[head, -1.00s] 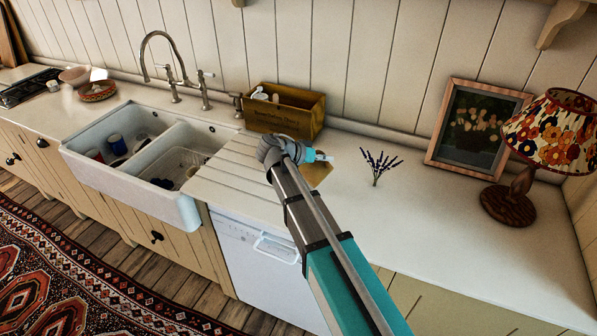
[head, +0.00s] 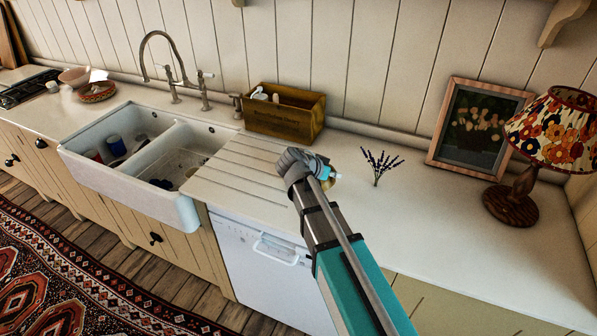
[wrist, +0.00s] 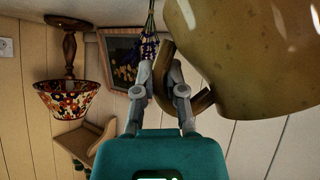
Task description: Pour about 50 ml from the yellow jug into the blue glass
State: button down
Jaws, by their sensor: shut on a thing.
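The yellow jug (wrist: 250,55), a mottled brownish yellow, fills the upper right of the wrist view. My gripper (wrist: 162,85) is shut on its curved handle (wrist: 204,97). The wrist picture is upside down, so I cannot tell the jug's tilt well. In the head view my wrist hides the fingertips and most of the jug; only a small yellow patch (head: 333,181) shows beside it, above the counter. I cannot make out the blue glass in either view; my arm may hide it.
A lavender sprig (head: 379,166) stands close to the right of my wrist. A wooden box (head: 284,112) is behind, left of it. A framed picture (head: 477,127) and a lamp (head: 552,130) stand at right. The sink (head: 150,165) is left. The right counter (head: 440,220) is clear.

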jog(key=shift+m+t+y, duration=0.5)
jog(key=shift+m+y, duration=0.1)
jog(key=shift+y, duration=0.2)
jog(key=shift+s+d+f+b, duration=0.4)
jog(key=shift+d+f+b, duration=0.15)
jog(key=shift+f, duration=0.2)
jog(key=shift+s+d+f+b, duration=0.45)
jog(key=shift+d+f, duration=0.2)
jog(key=shift+f, duration=0.1)
jog(key=shift+f, duration=0.1)
jog(key=shift+s+d+f+m+y+b, duration=0.45)
jog(key=shift+d+f+b, duration=0.15)
jog(key=shift+f+b, duration=0.15)
jog(key=shift+s+d+f+m+t+y+b, duration=0.25)
jog(key=shift+d+f+t+y+b, duration=0.1)
jog(key=shift+f+b, duration=0.25)
jog(key=shift+s+d+f+m+t+y+b, duration=0.1)
jog(key=shift+s+d+f+t+y+b, duration=0.2)
jog(key=shift+f+b, duration=0.25)
jog(key=shift+s+d+f+m+t+y+b, duration=0.1)
jog(key=shift+d+f+m+t+y+b, duration=0.15)
jog(key=shift+f+b, duration=0.2)
jog(key=shift+s+d+f+m+t+y+b, duration=0.1)
jog(key=shift+d+f+m+y+b, duration=0.2)
jog(key=shift+b, duration=0.2)
jog(key=shift+a, duration=0.1)
